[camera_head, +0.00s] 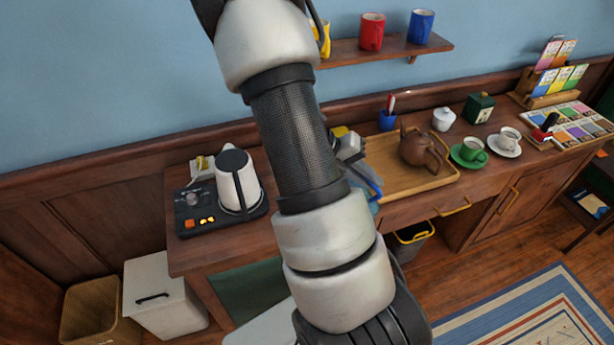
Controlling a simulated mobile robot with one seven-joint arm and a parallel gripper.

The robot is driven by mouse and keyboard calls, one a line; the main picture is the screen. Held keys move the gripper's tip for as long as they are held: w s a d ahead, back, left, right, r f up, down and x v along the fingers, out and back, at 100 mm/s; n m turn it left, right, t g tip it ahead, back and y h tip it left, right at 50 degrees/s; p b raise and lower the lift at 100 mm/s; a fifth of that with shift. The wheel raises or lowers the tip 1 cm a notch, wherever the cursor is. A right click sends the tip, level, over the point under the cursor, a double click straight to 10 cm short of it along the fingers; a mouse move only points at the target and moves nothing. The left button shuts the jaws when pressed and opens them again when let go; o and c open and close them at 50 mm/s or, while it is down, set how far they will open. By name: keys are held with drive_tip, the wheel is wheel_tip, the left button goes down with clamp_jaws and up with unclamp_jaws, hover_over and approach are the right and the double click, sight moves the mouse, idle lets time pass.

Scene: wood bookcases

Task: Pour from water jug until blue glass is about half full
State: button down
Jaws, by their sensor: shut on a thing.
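My gripper (350,146) shows only in part behind my arm, over the left end of the wooden tray. It is shut on a pale blue see-through thing (368,186), which looks like the water jug. My arm hides most of the jug, so its tilt and any water flow cannot be made out. I cannot pick out a separate blue glass; it may be hidden behind my arm or the jug.
A white kettle (238,182) stands on a dark base (207,221) at the left of the counter. The wooden tray (392,184) bears a brown teapot (418,149). A green cup (472,149) and a white cup (507,139) stand right of it. A shelf (345,50) with mugs hangs above.

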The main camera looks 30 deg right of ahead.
drive_tip(key=shift+w+a+r+n+g+h, duration=0.1)
drive_tip(key=shift+w+r+g+h, duration=0.2)
drive_tip(key=shift+r, duration=0.25)
drive_tip(key=shift+w+a+r+n+g+h, duration=0.1)
drive_tip(key=shift+w+a+r+g+h, duration=0.1)
drive_tip(key=shift+r+g, duration=0.3)
drive_tip(key=shift+w+a+r+n+g+h, duration=0.1)
drive_tip(key=shift+w+r+g+h, duration=0.15)
drive_tip(key=shift+r, duration=0.4)
idle(2.7)
